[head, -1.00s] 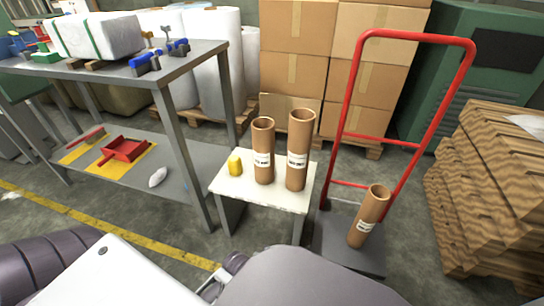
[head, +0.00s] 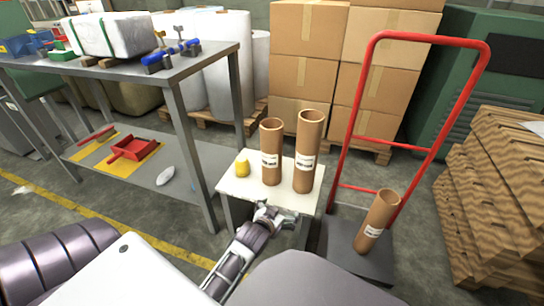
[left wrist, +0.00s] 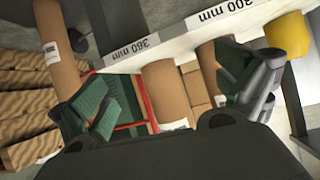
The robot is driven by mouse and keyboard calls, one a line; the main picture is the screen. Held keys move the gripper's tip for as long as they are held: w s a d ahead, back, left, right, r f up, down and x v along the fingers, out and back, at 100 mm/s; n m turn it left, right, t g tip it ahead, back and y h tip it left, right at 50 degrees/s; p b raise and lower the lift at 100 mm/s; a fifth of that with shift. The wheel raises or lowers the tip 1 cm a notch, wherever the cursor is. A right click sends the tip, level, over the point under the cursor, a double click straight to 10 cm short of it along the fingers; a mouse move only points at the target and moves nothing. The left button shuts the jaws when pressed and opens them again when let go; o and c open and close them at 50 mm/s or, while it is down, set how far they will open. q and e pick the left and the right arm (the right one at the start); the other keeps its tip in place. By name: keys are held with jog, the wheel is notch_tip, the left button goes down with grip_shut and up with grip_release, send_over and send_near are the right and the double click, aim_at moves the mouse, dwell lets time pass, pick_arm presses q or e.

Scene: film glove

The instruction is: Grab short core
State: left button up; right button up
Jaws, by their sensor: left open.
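The short core (head: 271,152) is a brown cardboard tube with a white label, upright on a white stool (head: 237,192). A taller core (head: 309,152) stands upright just right of it. My left gripper (head: 275,217) is at the stool's front edge, in front of and apart from the cores. It is open and empty. In the left wrist view, which looks upside down, its green-padded fingers (left wrist: 168,92) are spread. There the short core (left wrist: 212,70) is partly hidden by the right finger, and the tall core (left wrist: 163,90) shows between the fingers. My right gripper is not in view.
A yellow object (head: 242,167) stands left of the short core. A grey workbench (head: 207,57) stands at the left. Stacked boxes (head: 305,70) are behind the stool.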

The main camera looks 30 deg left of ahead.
pick_arm(q)
jog(key=w+a+r+n+t+y, duration=0.2)
jog(key=w+a+r+y, duration=0.15)
jog(key=a+r, duration=0.3)
jog(key=n+t+y, duration=0.1)
jog(key=t, duration=0.2)
send_near(270, 156)
jog(key=shift+w+a+f, duration=0.2)
jog(key=shift+w+f, duration=0.05)
jog(key=shift+w, duration=0.2)
pick_arm(e)
jog(key=shift+w+a+f, duration=0.1)
jog(key=shift+w+a, duration=0.05)
jog(key=shift+w, duration=0.05)
pick_arm(q)
jog(key=shift+w, duration=0.1)
jog(key=shift+p+x, duration=0.45)
jog(key=shift+x, duration=3.1)
jog(key=shift+w+a+r, duration=0.1)
jog(key=shift+w+a, duration=0.15)
jog(key=shift+w, duration=0.2)
pick_arm(e)
jog(key=shift+s+r, duration=0.15)
jog(key=shift+r, duration=0.6)
